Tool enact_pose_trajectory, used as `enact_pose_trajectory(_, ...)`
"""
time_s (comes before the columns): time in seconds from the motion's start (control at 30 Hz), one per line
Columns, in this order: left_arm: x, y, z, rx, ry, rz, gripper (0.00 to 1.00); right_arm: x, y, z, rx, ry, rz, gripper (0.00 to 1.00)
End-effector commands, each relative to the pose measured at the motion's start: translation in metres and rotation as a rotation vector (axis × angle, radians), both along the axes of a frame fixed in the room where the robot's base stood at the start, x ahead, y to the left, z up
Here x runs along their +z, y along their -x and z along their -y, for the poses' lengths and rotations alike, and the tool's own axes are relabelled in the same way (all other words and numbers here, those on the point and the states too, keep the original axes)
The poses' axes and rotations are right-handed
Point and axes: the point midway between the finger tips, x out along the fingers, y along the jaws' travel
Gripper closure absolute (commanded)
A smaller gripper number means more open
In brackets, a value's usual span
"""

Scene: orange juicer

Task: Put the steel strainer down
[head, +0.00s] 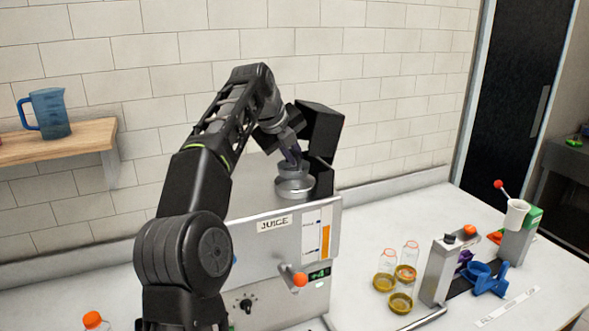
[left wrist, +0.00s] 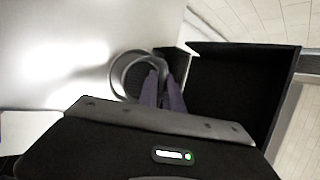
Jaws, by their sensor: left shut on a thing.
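The steel strainer (head: 294,186) is a round metal piece at the top of the juice machine (head: 275,250), in the middle of the head view. My left gripper (head: 292,162) reaches down to it from above and is shut on it. In the left wrist view the strainer's round rim (left wrist: 124,77) shows just beyond the purple fingertips (left wrist: 163,92). The rim is partly hidden behind the fingers and the wrist. Whether the strainer touches the machine's top cannot be told. My right gripper is not in view.
A black box-like part (head: 322,132) rises right behind my left gripper. Several bottles and amber lids (head: 400,302) stand on the counter right of the machine, near a grey device (head: 440,268) with blue parts. A blue pitcher (head: 50,113) stands on the wooden shelf (head: 75,142) at left.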

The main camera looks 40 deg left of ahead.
Motion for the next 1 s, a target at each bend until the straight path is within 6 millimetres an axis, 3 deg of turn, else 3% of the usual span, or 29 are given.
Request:
enact_pose_trajectory(0.3,-0.034,0.001,0.0,0.001,0.002,-0.002,1.0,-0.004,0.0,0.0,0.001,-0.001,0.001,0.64)
enact_pose_trajectory(0.77,-0.043,-0.003,0.002,0.001,0.002,0.001,1.0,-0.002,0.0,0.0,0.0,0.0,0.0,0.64)
enact_pose_trajectory(0.8,-0.041,-0.003,0.002,0.001,0.002,0.001,0.87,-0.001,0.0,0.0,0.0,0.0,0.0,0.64)
enact_pose_trajectory(1.0,-0.041,-0.003,0.002,0.0,0.002,0.001,0.7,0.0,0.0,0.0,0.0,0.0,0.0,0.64)
